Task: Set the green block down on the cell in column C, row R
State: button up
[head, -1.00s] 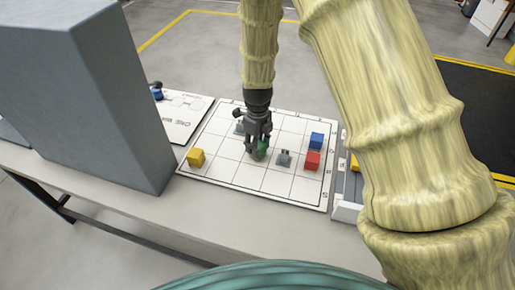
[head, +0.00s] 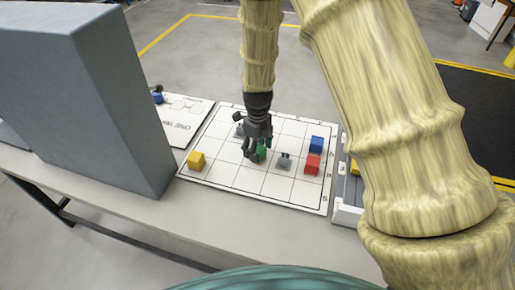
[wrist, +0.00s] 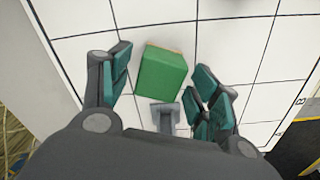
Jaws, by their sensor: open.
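The green block (wrist: 162,73) sits on the white gridded board (head: 222,172), between my fingers. It also shows in the head view (head: 262,152), partly hidden behind the fingers. My gripper (wrist: 160,90) is open, with a finger on each side of the block and a gap beside it in the wrist view. In the head view my gripper (head: 255,150) is low over the middle of the board. The column and row letters at the block's cell are too small to read surely.
A yellow block (head: 196,161) is at the board's left, a blue block (head: 316,144) and a red block (head: 312,164) at its right. A tall grey box (head: 100,110) stands at left.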

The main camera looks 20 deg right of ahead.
aim_at(258, 148)
notch_tip(258, 148, up, 12)
jog(key=b, duration=0.2)
dwell(0.4)
